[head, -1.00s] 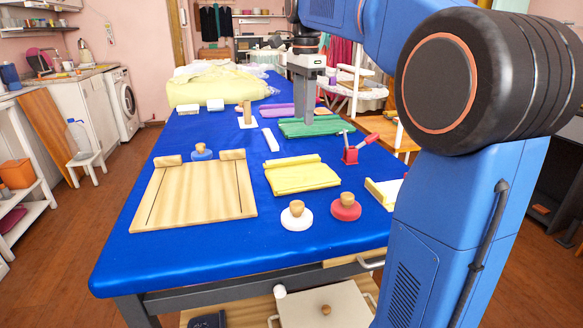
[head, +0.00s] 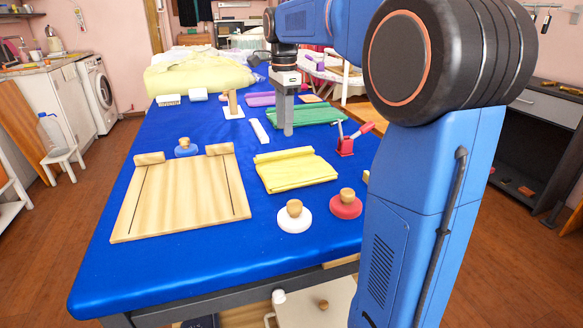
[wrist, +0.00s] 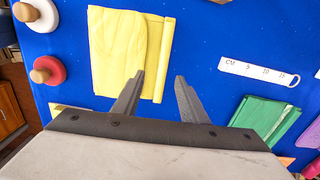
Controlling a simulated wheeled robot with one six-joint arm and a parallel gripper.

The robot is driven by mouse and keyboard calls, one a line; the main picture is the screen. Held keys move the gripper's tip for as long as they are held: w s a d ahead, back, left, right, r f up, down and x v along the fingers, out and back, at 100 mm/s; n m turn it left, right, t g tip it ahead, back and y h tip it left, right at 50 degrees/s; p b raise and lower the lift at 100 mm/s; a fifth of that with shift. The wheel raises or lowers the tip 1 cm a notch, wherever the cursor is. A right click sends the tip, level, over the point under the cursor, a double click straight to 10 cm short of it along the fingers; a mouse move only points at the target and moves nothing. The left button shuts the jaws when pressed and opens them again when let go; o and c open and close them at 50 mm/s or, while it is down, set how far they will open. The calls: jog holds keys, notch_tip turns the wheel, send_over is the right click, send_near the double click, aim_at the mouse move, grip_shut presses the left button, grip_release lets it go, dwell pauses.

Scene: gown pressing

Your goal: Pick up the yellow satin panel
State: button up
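The yellow satin panel (head: 292,170) lies folded flat on the blue table, right of the wooden board, with a rolled or folded strip along its far edge. It also shows in the wrist view (wrist: 118,58), at the upper left of my fingers. My gripper (head: 288,132) points down beyond the panel, beside the green panel in the head view. The left fingertip overlaps the yellow panel in the picture; the right one is over blue cloth.
A wooden board (head: 180,195) lies to the left. White (head: 294,217) and red (head: 346,205) knobbed discs stand in front of the panel. A red clamp-like tool (head: 346,145) stands right, a green panel (head: 310,115) behind. A white ruler (wrist: 260,71) lies nearby.

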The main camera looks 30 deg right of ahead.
aim_at(285, 150)
jog(key=shift+w+d+f, duration=0.1)
jog(key=shift+w+f, duration=0.05)
jog(key=shift+f, duration=1.9)
jog(key=shift+w+d+f, duration=0.1)
jog(key=shift+w+f, duration=0.05)
jog(key=shift+f, duration=1.85)
grip_shut()
